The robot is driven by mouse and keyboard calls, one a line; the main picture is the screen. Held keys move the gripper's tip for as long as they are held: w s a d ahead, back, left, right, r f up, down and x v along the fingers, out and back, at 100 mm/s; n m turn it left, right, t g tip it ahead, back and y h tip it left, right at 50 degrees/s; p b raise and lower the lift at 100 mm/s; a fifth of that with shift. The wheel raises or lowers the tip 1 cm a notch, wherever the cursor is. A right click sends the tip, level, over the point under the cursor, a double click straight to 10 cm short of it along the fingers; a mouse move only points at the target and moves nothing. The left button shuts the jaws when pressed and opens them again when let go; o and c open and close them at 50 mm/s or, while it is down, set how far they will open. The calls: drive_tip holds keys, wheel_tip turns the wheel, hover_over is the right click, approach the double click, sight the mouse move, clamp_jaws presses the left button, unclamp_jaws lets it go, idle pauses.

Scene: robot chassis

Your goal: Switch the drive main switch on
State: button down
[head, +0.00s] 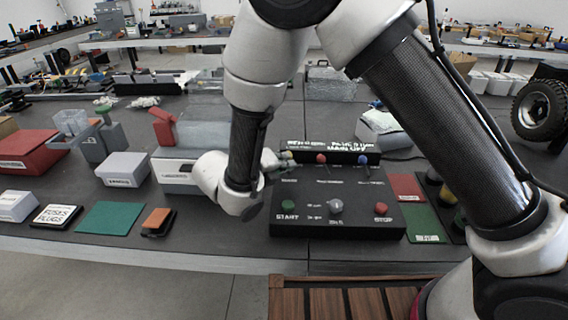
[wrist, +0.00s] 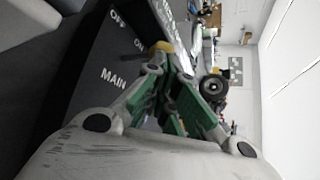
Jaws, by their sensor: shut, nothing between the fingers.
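The black control box (head: 337,232) stands on the bench. Along its rear is a row of small levers: one with a yellowish tip (head: 286,155) at the left, one red (head: 321,158), one blue (head: 362,159). In the wrist view the box face (wrist: 92,80) reads OFF, ON and MAIN, and a yellowish knob (wrist: 162,47) shows just beyond my fingertips. My gripper (head: 277,160) is shut and empty at the left rear of the box, close beside the yellowish-tipped lever. Its green-padded fingers show in the wrist view (wrist: 165,70). I cannot tell whether they touch the lever, nor its position.
The box front carries a green START button (head: 288,205), a grey knob (head: 336,206) and a red STOP button (head: 381,208). A white-grey case (head: 178,172) stands left of my gripper. Red and green plates (head: 424,222) lie to the right.

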drive_tip(key=shift+d+m+y, duration=0.4)
drive_tip(key=shift+d, duration=0.3)
drive_tip(key=shift+a, duration=0.1)
drive_tip(key=shift+r, duration=0.1)
drive_tip(key=shift+r, duration=0.75)
drive_tip(key=shift+s+r, duration=0.1)
drive_tip(key=shift+s+a+r, duration=0.15)
drive_tip(key=shift+s+r, duration=0.1)
drive_tip(key=shift+s, duration=0.05)
drive_tip(key=d+r+v, duration=0.2)
drive_tip(key=v, duration=1)
drive_tip(key=shift+s+a+r, duration=0.15)
drive_tip(key=shift+s+a, duration=0.05)
drive_tip(key=shift+s, duration=0.1)
